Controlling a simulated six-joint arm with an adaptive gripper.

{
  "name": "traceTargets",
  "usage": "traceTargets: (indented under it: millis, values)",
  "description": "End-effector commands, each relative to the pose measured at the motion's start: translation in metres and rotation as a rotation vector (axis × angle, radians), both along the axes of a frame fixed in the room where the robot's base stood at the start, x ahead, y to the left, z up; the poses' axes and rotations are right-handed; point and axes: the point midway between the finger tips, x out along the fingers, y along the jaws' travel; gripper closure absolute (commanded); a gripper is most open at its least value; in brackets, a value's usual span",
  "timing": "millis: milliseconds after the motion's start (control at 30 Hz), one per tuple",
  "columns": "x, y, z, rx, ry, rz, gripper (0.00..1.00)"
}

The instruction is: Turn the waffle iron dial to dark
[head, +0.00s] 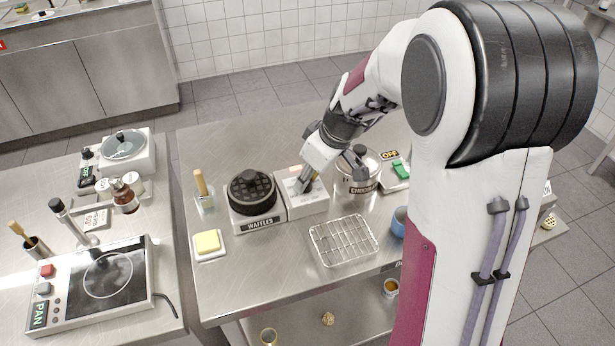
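The waffle iron (243,215) stands on the steel table, with a round black gridded plate on a white base labelled WAFFLES. A white box (308,208) adjoins its right side and has a flat top. My gripper (303,187) points down at the top of this box, its dark fingers at or just above the surface. I cannot tell whether they touch anything or how far apart they are. The dial and its markings cannot be made out; the gripper covers part of the box top.
A wire rack (343,241) lies in front of the box. A labelled round pot (357,178) stands close right of my gripper. A blue cup (399,222) and a green switch (401,169) are farther right. A yellow block on a dish (208,243) sits front left.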

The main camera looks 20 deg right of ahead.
Motion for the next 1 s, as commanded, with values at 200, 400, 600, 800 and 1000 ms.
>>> traceTargets:
  millis: [200,400,600,800,1000]
  values:
    - [-0.0008,0.0009,-0.0003,-0.001,0.000,-0.103,0.99]
    - [-0.0007,0.0011,0.0000,-0.001,-0.001,-0.192,0.99]
    - [-0.0009,0.0019,-0.0003,-0.001,0.000,-0.275,0.99]
    - [-0.0011,0.0021,-0.0003,-0.001,0.001,-0.354,0.99]
    - [-0.0011,0.0025,-0.0001,0.000,0.001,-0.416,0.99]
